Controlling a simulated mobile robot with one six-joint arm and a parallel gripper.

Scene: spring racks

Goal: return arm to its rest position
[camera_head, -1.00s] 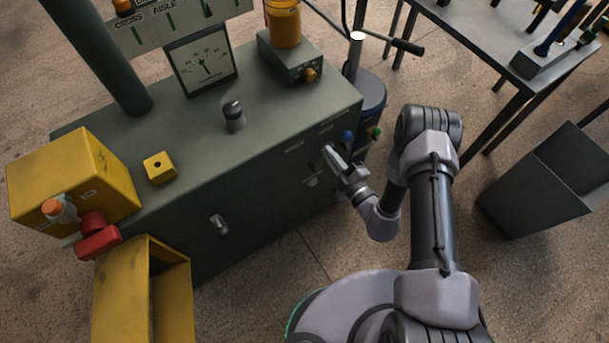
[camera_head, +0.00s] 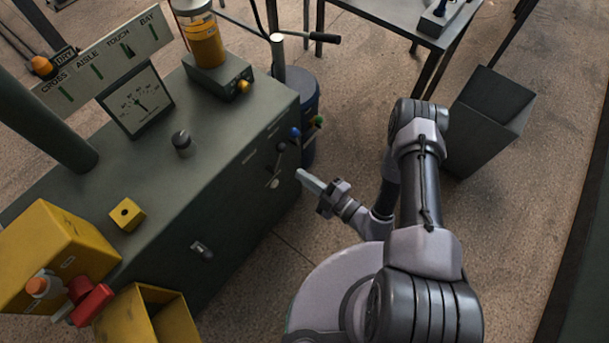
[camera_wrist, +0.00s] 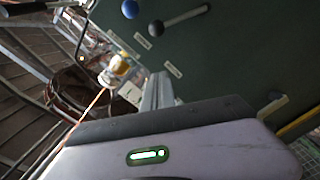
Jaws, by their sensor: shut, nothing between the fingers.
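My gripper (camera_head: 311,182) is at the middle of the head view, beside the right end of the dark green cabinet (camera_head: 215,215). Its fingers are together and empty, pointing toward the levers on the cabinet's front. In the wrist view the closed fingers (camera_wrist: 157,92) point toward the cabinet face, where a dark lever (camera_wrist: 180,20) shows. My arm is bent, with its elbow raised on the right of the head view.
A yellow box (camera_head: 55,255) with a red part stands at the left, near an open yellow bin (camera_head: 150,318). A gauge (camera_head: 138,102) and a yellow jar (camera_head: 205,42) are on the cabinet. A dark bin (camera_head: 488,120) and a table (camera_head: 400,20) stand at the right, with clear floor between.

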